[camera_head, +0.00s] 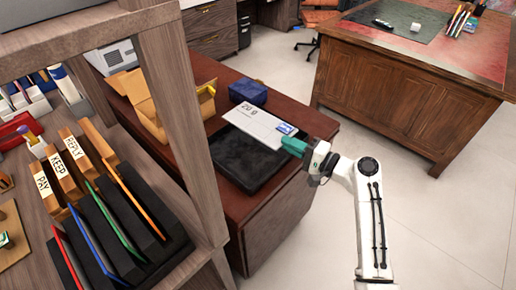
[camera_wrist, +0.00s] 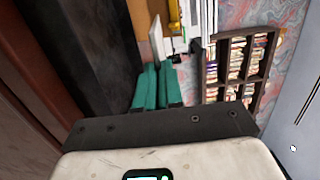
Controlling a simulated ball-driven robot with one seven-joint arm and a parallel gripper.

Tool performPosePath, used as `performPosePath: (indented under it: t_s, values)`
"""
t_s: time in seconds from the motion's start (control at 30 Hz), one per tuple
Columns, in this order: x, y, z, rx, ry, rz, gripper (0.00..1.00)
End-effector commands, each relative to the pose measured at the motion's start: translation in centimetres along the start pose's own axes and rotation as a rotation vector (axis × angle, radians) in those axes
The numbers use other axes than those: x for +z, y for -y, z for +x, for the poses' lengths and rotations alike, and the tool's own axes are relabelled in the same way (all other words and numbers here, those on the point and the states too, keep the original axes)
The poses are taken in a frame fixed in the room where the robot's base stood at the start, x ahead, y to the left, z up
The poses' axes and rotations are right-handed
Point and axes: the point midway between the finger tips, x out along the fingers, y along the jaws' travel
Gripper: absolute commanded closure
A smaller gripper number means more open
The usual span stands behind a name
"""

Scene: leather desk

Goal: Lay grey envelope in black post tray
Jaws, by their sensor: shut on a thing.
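My gripper (camera_head: 294,146), with teal fingers, is shut on the right end of the grey envelope (camera_head: 258,124). The envelope looks pale, with dark writing and a blue stamp near the gripper. It slants over the far right part of the black post tray (camera_head: 243,166) on the dark red desk. I cannot tell how high it is above the tray, or whether it touches it. The near part of the tray shows bare. In the wrist view the teal fingers (camera_wrist: 157,86) show close together, with a thin pale edge beyond them that may be the envelope.
A blue box (camera_head: 247,91) sits just behind the tray. An open cardboard box (camera_head: 150,112) and a grey machine (camera_head: 113,56) stand farther left. A wooden shelf unit (camera_head: 187,120) with upright folders (camera_head: 112,225) fills the left foreground. Another desk (camera_head: 405,90) stands at right across open floor.

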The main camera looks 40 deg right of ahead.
Motion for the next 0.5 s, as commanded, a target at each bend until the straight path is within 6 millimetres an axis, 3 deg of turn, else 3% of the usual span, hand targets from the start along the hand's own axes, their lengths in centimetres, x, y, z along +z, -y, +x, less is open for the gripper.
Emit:
performPosePath:
  t_s: [0.1, 0.4, 0.43, 0.5]
  values:
    - [-0.03, -1.12, -0.02, -0.001, -0.001, 0.0, 1.0]
    - [-0.02, -1.12, -0.01, -0.001, 0.0, -0.001, 1.0]
    - [-0.02, -1.13, -0.01, -0.001, 0.0, -0.001, 0.91]
    - [-0.02, -1.12, -0.01, -0.001, 0.0, -0.001, 0.84]
